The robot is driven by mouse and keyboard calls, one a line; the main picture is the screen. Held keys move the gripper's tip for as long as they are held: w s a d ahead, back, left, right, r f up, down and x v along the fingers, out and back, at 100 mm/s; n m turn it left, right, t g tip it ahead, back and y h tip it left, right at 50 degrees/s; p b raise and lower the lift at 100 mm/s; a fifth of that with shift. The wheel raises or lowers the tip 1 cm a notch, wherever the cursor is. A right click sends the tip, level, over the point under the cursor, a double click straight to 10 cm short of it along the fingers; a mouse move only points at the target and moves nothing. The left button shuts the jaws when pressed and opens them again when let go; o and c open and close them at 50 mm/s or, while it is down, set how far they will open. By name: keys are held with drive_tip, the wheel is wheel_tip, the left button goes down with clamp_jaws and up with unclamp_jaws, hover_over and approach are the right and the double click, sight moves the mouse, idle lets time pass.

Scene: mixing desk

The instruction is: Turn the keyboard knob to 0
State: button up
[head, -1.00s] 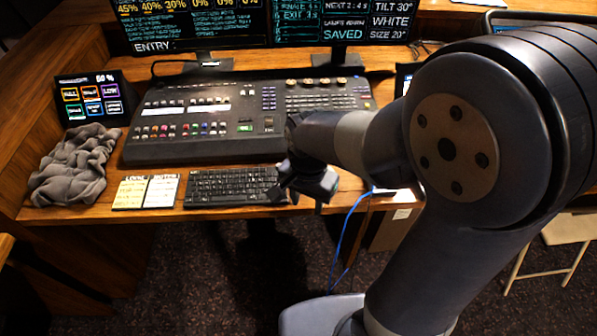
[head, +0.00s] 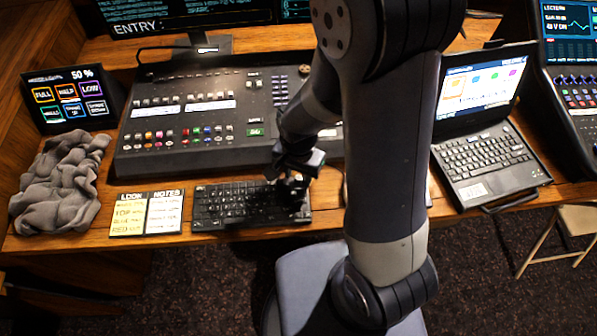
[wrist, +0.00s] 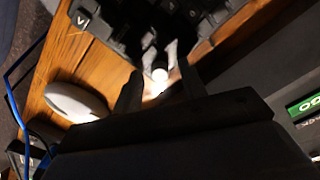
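The black keyboard (head: 235,205) lies on the wooden desk in front of the mixing console. My gripper (head: 290,190) is low over its right end in the head view and hides part of it. In the wrist view the keyboard's keys (wrist: 85,18) show at the top, and my gripper (wrist: 160,75) has its fingers apart. A small bright round piece (wrist: 160,74), which looks like the knob, is between the fingertips. I cannot tell whether the fingers touch it. No knob mark or reading is legible, and the knob is hidden in the head view.
The console (head: 190,150) stands just behind the keyboard. A white mouse (wrist: 75,102) and a blue cable (wrist: 14,85) are beside my gripper. Note cards (head: 147,213) and a grey cloth (head: 60,185) lie left. A laptop (head: 485,155) stands right.

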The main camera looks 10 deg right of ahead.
clamp_jaws()
idle(0.4)
drive_tip(key=shift+n, duration=0.3)
drive_tip(key=n+b, duration=0.2)
drive_tip(key=n, duration=0.2)
drive_tip(key=shift+n, duration=0.3)
drive_tip(key=n+b, duration=0.1)
drive_tip(key=n, duration=0.4)
drive_tip(key=shift+n, duration=0.3)
drive_tip(key=n+b, duration=0.1)
drive_tip(key=n, duration=0.5)
drive_tip(key=n+b, duration=0.1)
drive_tip(key=n, duration=0.6)
